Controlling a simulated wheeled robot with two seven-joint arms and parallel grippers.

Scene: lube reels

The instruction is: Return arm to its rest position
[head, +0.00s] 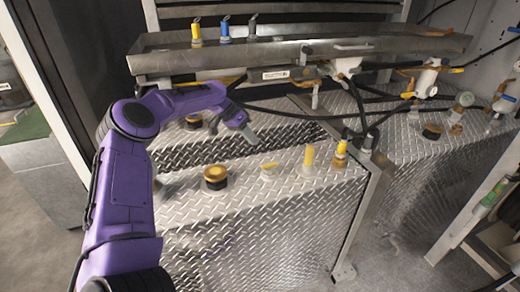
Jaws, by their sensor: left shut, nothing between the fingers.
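My left arm is purple and comes in from the left, bent over the near diamond-plate tank (275,225). My left gripper (250,135) is shut and empty, pointing right and down above the back part of the tank top. It appears apart from the tank and the fittings. My right arm and right gripper are not in view.
A metal tray (290,55) runs across the back, with yellow (196,32) and blue (224,31) handled nozzles standing on it. Caps (215,177) and yellow fittings (309,156) rise from the tank top. Black hoses cross behind my gripper. A steel post (362,222) stands right.

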